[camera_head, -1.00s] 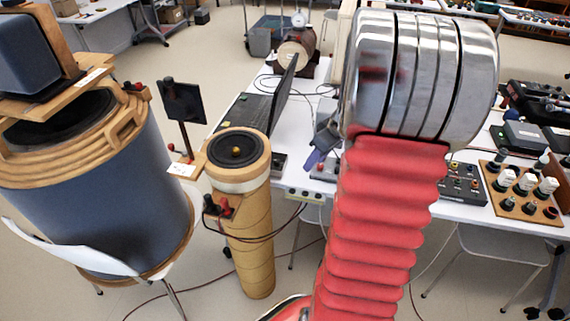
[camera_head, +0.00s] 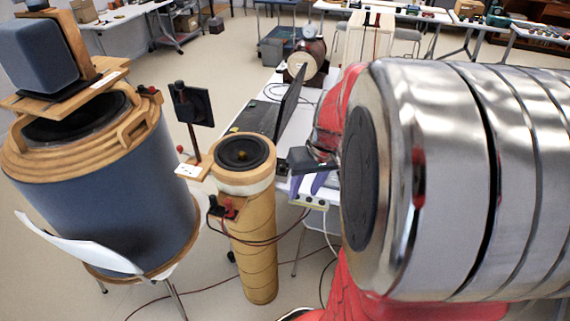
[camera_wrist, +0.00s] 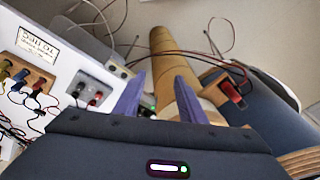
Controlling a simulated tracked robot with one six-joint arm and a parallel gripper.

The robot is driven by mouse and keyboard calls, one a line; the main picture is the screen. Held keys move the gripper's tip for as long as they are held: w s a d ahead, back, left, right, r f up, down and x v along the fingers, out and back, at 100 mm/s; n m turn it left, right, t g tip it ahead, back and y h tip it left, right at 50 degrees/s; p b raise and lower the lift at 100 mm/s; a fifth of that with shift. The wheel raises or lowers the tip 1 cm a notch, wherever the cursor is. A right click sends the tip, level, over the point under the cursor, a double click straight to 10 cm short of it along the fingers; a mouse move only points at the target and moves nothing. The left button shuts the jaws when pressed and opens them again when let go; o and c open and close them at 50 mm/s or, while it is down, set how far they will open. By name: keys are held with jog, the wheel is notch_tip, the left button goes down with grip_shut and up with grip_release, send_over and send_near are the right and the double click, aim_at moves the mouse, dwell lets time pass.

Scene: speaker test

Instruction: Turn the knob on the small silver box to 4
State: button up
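My gripper (camera_head: 308,184) is small in the head view, partly behind my arm, over the table edge near the cardboard tube speaker. In the wrist view my gripper (camera_wrist: 157,97) has its two purple fingers spread apart, with nothing held between them. A small grey box (camera_wrist: 94,86) with black and red parts on top lies on the white table, left of the fingers. I cannot tell whether it is the silver box, and no numbers can be read. In the head view my arm hides most of the near table.
The tube speaker (camera_head: 250,235) stands close to the gripper, with cables running to the table. A large blue drum speaker (camera_head: 120,195) stands at left. A dark laptop (camera_head: 262,115) is on the table. A light terminal strip (camera_head: 310,201) sits at the table edge.

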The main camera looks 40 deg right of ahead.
jog(key=s+a+r+n+t, duration=0.1)
jog(key=s+a+r, duration=0.1)
jog(key=a, duration=0.5)
jog(key=s+a+r+n+t, duration=0.1)
jog(key=s+a+r, duration=0.1)
jog(key=a+r, duration=0.3)
jog(key=s+a+r+n+t, duration=0.1)
jog(key=s+a+r, duration=0.2)
jog(key=a, duration=0.6)
jog(key=shift+r+n+h, duration=0.15)
jog(key=shift+n+h, duration=0.15)
jog(key=shift+c, duration=0.7)
